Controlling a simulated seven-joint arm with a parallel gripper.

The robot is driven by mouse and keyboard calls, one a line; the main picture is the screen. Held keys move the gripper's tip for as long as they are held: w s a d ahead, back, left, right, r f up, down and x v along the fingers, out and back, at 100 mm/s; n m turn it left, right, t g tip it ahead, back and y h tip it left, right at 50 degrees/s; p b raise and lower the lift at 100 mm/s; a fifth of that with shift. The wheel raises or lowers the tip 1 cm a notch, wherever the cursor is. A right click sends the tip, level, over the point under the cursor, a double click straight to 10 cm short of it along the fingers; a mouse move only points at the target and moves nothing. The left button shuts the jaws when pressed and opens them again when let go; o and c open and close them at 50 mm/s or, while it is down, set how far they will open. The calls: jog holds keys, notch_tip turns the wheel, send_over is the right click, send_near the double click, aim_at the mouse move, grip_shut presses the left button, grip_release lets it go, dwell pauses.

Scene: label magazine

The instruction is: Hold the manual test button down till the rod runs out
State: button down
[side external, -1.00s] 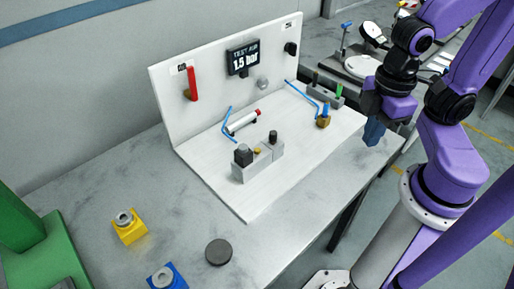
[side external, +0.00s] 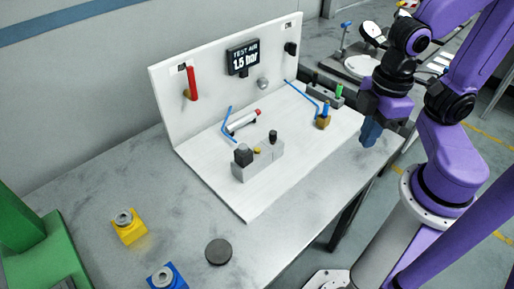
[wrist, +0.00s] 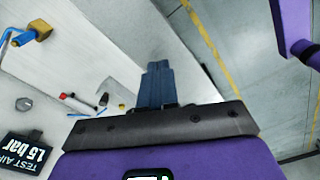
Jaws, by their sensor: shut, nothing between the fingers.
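A pale valve block (side external: 262,166) stands on the white board, with a dark square part (side external: 243,155) on its left, a small brass-coloured button (side external: 257,150) on top and a dark knob (side external: 273,137) at its right. Which of these is the manual test button is not marked legibly. A white cylinder with a red end (side external: 243,121) lies behind the block; no extended rod can be made out. It also shows in the wrist view (wrist: 77,104). My gripper (side external: 370,137) is shut and empty, right of the board and apart from the block. Its blue fingers (wrist: 157,66) show in the wrist view.
The upright panel carries a display (side external: 243,59) reading 1.5 bar and a red lever (side external: 192,83). Blue tubes and a brass fitting (side external: 323,122) are on the board. A yellow block (side external: 129,227), blue block (side external: 168,277) and dark disc (side external: 219,252) lie in front.

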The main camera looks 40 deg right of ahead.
jog(key=w+a+f+m+t+y, duration=0.1)
jog(key=w+a+m+t+y, duration=0.1)
jog(key=w+a+m+y, duration=0.35)
jog(key=m+t, duration=0.5)
jog(key=m, duration=0.4)
send_over(257, 151)
jog(key=d, duration=0.1)
jog(key=shift+s+d+f+h, duration=0.1)
jog(key=shift+f+h, duration=0.05)
jog(key=shift+h, duration=0.2)
jog(key=shift+n, duration=0.25)
jog(key=shift+f, duration=4.45)
jog(key=shift+f, duration=0.2)
jog(key=shift+f, duration=0.2)
